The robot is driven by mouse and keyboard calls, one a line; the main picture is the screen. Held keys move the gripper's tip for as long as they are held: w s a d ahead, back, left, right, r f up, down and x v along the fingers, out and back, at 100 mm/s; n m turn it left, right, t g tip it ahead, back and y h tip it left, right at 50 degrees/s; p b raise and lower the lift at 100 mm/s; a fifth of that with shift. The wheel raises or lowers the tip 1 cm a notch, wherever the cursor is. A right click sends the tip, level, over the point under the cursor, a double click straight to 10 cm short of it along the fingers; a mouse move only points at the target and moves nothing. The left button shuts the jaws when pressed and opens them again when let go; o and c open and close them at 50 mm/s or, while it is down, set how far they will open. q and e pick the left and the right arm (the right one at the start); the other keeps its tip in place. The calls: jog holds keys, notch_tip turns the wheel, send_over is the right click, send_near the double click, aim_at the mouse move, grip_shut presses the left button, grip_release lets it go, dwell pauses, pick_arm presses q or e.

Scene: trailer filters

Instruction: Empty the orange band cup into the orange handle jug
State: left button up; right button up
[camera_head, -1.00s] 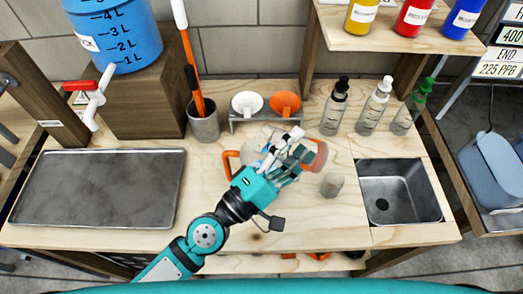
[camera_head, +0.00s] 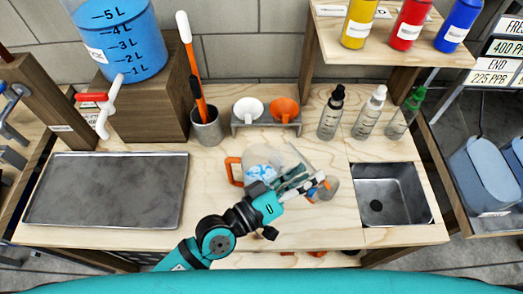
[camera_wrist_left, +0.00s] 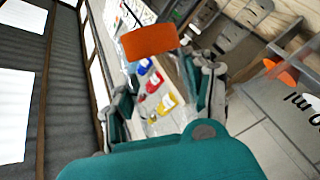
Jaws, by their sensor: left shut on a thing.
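The orange handle jug (camera_head: 262,155) stands mid-bench in the head view, its handle (camera_head: 235,171) toward the left; blue and white patches show on its side. My left gripper (camera_head: 318,180) is just right of the jug, partly covering it. In the left wrist view the orange band cup (camera_wrist_left: 150,42) lies between the fingers of my left gripper (camera_wrist_left: 163,88), which is shut on it. The cup's clear body is hard to make out in the head view, and its contents cannot be told. My right gripper is not in view.
A grey rounded object (camera_head: 331,188) sits close right of my left gripper. A metal tray (camera_head: 105,190) lies left, a sink (camera_head: 391,195) right. Behind stand a tool holder (camera_head: 207,128), a rack with two funnels (camera_head: 266,123) and several bottles (camera_head: 367,118).

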pick_arm(q)
jog(key=m+y+p, duration=0.1)
jog(key=m+p, duration=0.1)
jog(key=p, duration=0.1)
jog(key=r+m+p, duration=0.1)
jog(key=p, duration=0.3)
jog(key=shift+m+y, duration=0.4)
jog(key=shift+d+f+m, duration=0.15)
jog(key=shift+f+m, duration=0.25)
jog(key=shift+f, duration=0.25)
notch_tip(320, 180, down, 9)
jog(key=m+y, duration=0.3)
jog(key=m, duration=0.1)
jog(key=r+p, duration=0.3)
jog(key=d+r+p, duration=0.1)
jog(key=r+p, duration=0.1)
jog(key=shift+s, duration=0.4)
jog(key=shift+a+f, duration=0.1)
jog(key=shift+f, duration=0.05)
